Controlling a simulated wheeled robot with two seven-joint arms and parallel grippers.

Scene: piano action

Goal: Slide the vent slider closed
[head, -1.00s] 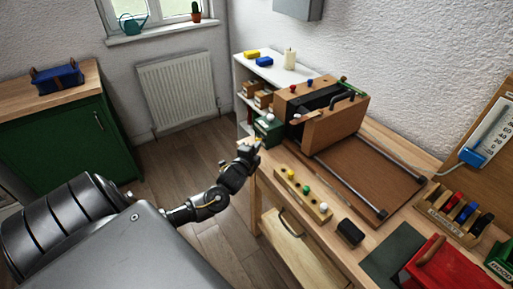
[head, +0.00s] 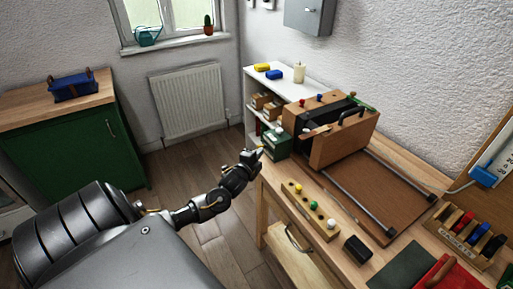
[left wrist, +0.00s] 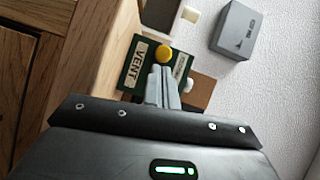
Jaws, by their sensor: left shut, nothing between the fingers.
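My left gripper (left wrist: 162,72) is shut and empty. Its fingertips are right by the yellow knob and overlap the panel; whether they touch the knob I cannot tell. In the head view my left gripper (head: 258,154) is at the box's near side. My right gripper is not in view.
Beside the box stands a wooden piano action (head: 340,142). A wooden strip with coloured knobs (head: 310,208) and a black block (head: 357,248) lie along the bench's front edge. A white shelf (head: 286,82) is behind. The floor (head: 190,170) left of the bench is clear.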

